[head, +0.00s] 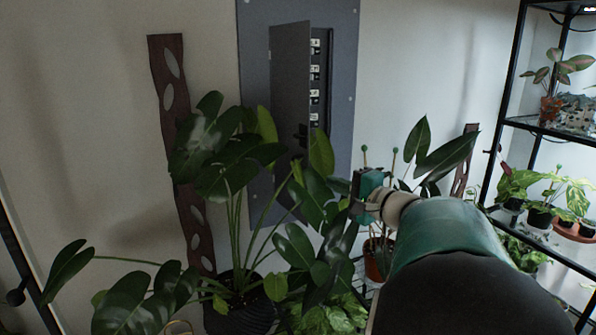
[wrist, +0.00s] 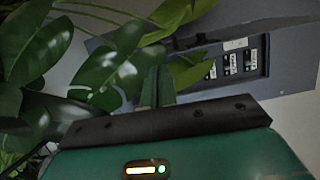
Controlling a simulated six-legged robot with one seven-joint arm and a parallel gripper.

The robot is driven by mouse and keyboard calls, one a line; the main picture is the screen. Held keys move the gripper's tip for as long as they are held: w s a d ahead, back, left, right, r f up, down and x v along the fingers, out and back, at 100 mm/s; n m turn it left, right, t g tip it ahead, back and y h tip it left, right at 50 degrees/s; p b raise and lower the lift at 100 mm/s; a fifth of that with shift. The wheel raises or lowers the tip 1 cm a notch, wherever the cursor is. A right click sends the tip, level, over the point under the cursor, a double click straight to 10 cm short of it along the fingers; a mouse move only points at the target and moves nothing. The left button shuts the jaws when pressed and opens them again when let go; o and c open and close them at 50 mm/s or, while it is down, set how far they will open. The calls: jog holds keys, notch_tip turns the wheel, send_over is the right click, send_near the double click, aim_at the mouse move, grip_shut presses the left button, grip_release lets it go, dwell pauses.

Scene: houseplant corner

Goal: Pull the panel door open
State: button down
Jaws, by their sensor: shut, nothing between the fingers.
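The grey panel door (head: 290,85) stands partly open, hinged on its left side, on a dark grey wall panel (head: 345,60). A dark handle (head: 301,134) sits low on the door near its free edge. In the wrist view my gripper's fingers (wrist: 157,87) are together and empty. The door (wrist: 225,32) shows beyond them, with leaves between, and the handle (wrist: 190,42) is partly visible.
Rows of breakers (head: 316,72) show in the opening, also in the wrist view (wrist: 236,58). A large leafy plant (head: 235,160) in a black pot (head: 240,310) crowds the door's lower part. A black plant shelf (head: 505,90) stands at right. A brown perforated strip (head: 166,100) is at left.

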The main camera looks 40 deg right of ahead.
aim_at(307, 171)
jog(key=w, duration=1)
jog(key=shift+a+r, duration=0.1)
jog(key=shift+a, duration=0.2)
jog(key=shift+s, duration=0.1)
jog(key=shift+a+h, duration=0.4)
jog(key=shift+a, duration=0.05)
